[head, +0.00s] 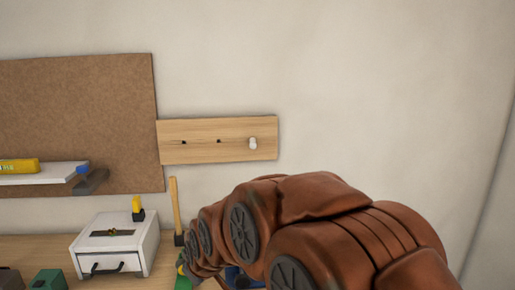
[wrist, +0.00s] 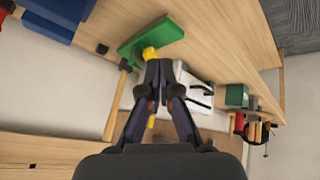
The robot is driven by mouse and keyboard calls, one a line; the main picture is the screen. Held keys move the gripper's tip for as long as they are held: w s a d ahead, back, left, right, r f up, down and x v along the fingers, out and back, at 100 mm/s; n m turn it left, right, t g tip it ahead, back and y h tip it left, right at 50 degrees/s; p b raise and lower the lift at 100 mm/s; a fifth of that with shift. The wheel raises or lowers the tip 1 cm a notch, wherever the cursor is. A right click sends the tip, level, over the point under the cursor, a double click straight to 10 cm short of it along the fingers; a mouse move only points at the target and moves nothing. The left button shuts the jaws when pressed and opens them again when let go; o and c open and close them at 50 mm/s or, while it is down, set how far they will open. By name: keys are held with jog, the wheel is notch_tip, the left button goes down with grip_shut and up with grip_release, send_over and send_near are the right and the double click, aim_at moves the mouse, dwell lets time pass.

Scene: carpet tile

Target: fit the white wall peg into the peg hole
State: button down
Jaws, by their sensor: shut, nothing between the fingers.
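A light wooden board (head: 200,148) is fixed on the wall, with two dark peg holes, one at the left (head: 184,142) and one in the middle (head: 219,141). The white wall peg (head: 253,144) sticks out at the board's right end; how deep it sits I cannot tell. My gripper is hidden behind my arm in the head view. In the wrist view my gripper (wrist: 158,68) is shut and empty, above the workbench and away from the peg. The board (wrist: 50,150) shows at lower left there, with one dark hole; the peg is out of that view.
A white drawer box (head: 115,248) stands on the bench beside a wooden-handled tool (head: 176,212). A green piece with a yellow knob (wrist: 150,53) lies just beyond my fingertips. A shelf (head: 45,172) holds a yellow item. The wall right of the board is bare.

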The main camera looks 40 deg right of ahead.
jog(key=w+d+r+t+h+p, duration=0.1)
jog(key=w+d+r+t+h, duration=0.15)
jog(key=w+d+r, duration=0.35)
jog(key=n+t+h+p, duration=0.1)
jog(key=t+h+p, duration=0.35)
jog(key=h, duration=0.25)
send_near(253, 146)
jog(key=shift+p+x, duration=1.4)
jog(key=shift+x, duration=1.6)
jog(key=shift+w+d, duration=0.35)
jog(key=shift+w, duration=0.05)
jog(key=shift+w+d+f, duration=0.1)
jog(key=shift+f, duration=0.05)
jog(key=shift+w+d+b, duration=0.1)
jog(key=shift+w+b, duration=0.05)
jog(key=shift+b, duration=0.2)
